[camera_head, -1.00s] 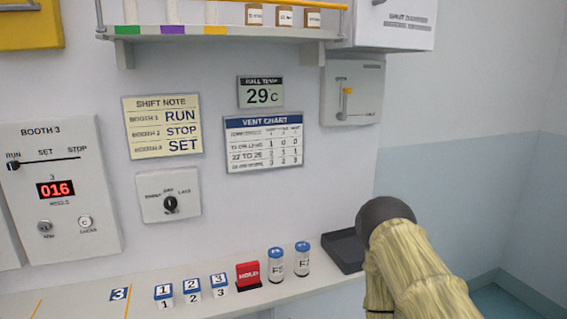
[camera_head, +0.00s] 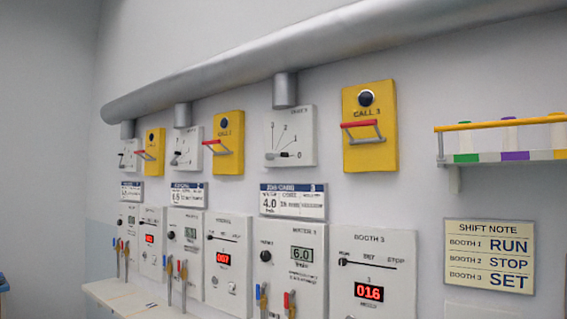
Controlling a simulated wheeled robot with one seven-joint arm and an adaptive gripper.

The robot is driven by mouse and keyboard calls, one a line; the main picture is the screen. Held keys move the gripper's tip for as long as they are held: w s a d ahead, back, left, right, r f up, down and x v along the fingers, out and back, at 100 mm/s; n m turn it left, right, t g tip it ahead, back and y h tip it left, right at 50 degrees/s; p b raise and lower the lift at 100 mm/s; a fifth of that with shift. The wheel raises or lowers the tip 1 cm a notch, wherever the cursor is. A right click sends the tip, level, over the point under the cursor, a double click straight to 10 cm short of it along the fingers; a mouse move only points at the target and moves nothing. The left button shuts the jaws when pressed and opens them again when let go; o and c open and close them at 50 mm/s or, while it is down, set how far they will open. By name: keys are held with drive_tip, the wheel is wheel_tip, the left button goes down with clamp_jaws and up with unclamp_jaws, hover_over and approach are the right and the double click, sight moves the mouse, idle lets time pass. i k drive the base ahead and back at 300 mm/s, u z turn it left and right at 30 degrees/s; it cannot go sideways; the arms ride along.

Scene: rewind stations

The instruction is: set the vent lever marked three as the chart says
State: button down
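The vent panel at station three (camera_head: 302,138) is a white plate below a duct stub, with a scale running up from 0 at its right. Its dark lever (camera_head: 284,155) lies level, toward the 0 mark. Two similar vent panels stand further left, one in the middle (camera_head: 186,147) and one at the far left (camera_head: 128,155); their settings are too small to read surely. The vent chart is not in this view; a second ago it showed beneath a hall temperature sign reading 29 °C. My gripper is not in view.
A yellow CALL 3 box (camera_head: 370,110) with a red-barred handle stands just right of the vent panel. A silver duct (camera_head: 300,62) runs above. Below are a meter panel (camera_head: 292,245), the Booth 3 panel (camera_head: 372,270) and a narrow shelf (camera_head: 125,298). The shift note (camera_head: 489,256) hangs right.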

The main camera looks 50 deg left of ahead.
sight(268, 156)
drive_tip(key=u, duration=2.15)
drive_tip(key=k, duration=1.1)
drive_tip(key=z, duration=0.45)
drive_tip(key=i, duration=1.45)
drive_tip(key=u, duration=0.5)
